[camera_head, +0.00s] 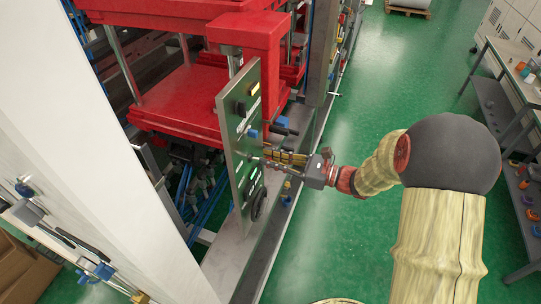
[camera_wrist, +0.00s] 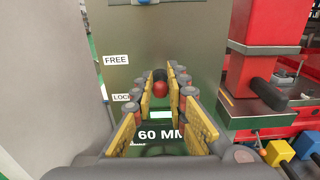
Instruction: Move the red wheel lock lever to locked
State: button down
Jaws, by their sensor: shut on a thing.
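The red wheel lock lever shows in the wrist view as a small red knob (camera_wrist: 160,89) with a dark top, on a grey-green panel (camera_wrist: 200,50). White labels FREE (camera_wrist: 116,60) and LOCK (camera_wrist: 122,98) are to its left; the knob is at a height between them, nearer LOCK. My gripper (camera_wrist: 161,82) has its yellow-padded fingers on both sides of the knob and is shut on it. In the head view my gripper (camera_head: 285,157) reaches the upright panel (camera_head: 236,145) from the right, and the lever is hidden by the fingers.
A black handwheel (camera_head: 258,205) sits low on the panel. The wrist view shows a "60 MM" marking (camera_wrist: 162,135) below the knob. Red machine blocks (camera_head: 250,45) stand behind the panel. The green floor (camera_head: 345,130) is open to the right, with a shelf bench (camera_head: 505,75) beyond.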

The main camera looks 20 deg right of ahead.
jog(key=shift+f+b, duration=0.35)
jog(key=shift+f, duration=0.65)
jog(key=shift+f, duration=0.25)
jog(key=shift+a+f+b, duration=0.1)
jog(key=shift+f+b, duration=0.45)
jog(key=shift+f, duration=0.15)
jog(key=shift+w+f, duration=0.1)
jog(key=shift+f, duration=0.1)
jog(key=c, duration=1.7)
grip_release()
jog(key=shift+r, duration=0.1)
